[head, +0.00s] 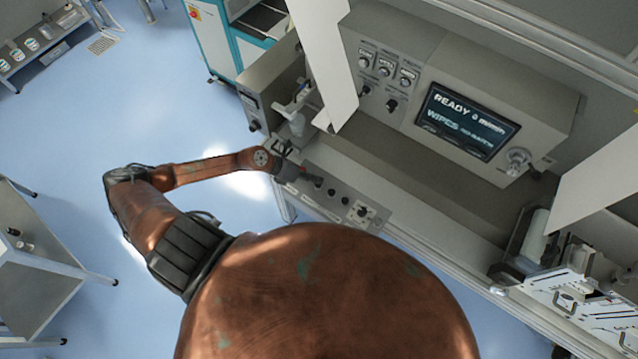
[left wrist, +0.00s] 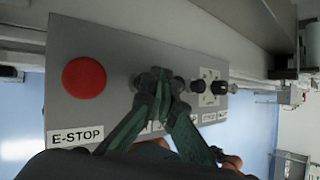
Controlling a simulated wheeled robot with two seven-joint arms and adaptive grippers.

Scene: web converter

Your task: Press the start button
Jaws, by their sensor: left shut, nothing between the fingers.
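The grey control panel (head: 325,203) runs along the machine's front edge; it fills the middle of the left wrist view (left wrist: 115,45). Its red E-STOP button (left wrist: 84,78) is at the left there. In the head view my left gripper (head: 311,180) is over the panel's left part. My right gripper is not in view.
A screen (head: 467,122) reads READY and WIPES. White panels (head: 323,60) hang above the machine at left and right. A metal cart (head: 45,285) stands at the left, with open blue floor between.

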